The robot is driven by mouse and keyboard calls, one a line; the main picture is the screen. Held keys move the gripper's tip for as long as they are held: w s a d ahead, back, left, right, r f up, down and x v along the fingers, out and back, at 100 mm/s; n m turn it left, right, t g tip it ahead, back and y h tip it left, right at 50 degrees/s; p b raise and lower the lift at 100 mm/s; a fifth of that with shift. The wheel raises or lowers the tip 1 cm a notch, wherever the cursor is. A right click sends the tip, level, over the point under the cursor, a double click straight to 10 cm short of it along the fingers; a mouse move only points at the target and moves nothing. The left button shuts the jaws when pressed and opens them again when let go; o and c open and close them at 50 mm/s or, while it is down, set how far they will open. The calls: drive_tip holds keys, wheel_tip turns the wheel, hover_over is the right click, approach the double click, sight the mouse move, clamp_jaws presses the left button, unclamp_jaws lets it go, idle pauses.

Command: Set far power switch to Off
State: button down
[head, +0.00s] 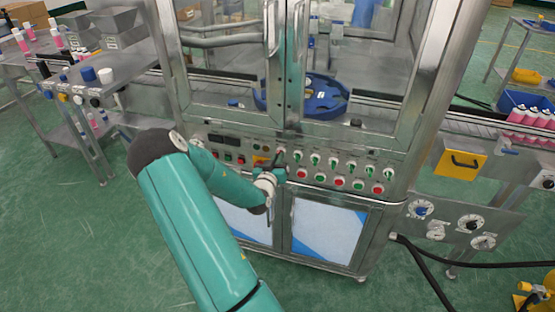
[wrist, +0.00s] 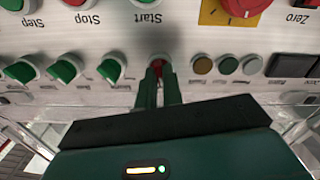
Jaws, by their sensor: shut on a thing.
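My gripper (wrist: 158,85) is at the front control panel of the metal crimping machine (head: 398,140). In the wrist view, which shows the panel upside down, its two green fingers are shut on a small red switch knob (wrist: 157,63). The knob sits between a row of green selector switches (wrist: 64,71) and some round lamps (wrist: 227,65). I cannot read a label that marks it as the power switch. In the head view my gripper (head: 279,172) reaches the panel's middle, and the arm's end hides part of the panel there.
A red emergency button on a yellow plate (wrist: 235,10) and a green Start button (wrist: 147,5) are close to the fingers. Glass doors (head: 345,60) rise above the panel. Green floor is free in front.

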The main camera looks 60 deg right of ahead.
drive_tip(key=shift+f+n, duration=0.1)
drive_tip(key=shift+n, duration=1.5)
drive_tip(key=c, duration=1.5)
unclamp_jaws()
drive_tip(key=shift+c, duration=0.2)
drive_tip(key=shift+a, duration=0.15)
drive_tip(key=s+a, duration=0.2)
drive_tip(key=a, duration=1.1)
drive_tip(key=shift+a, duration=0.2)
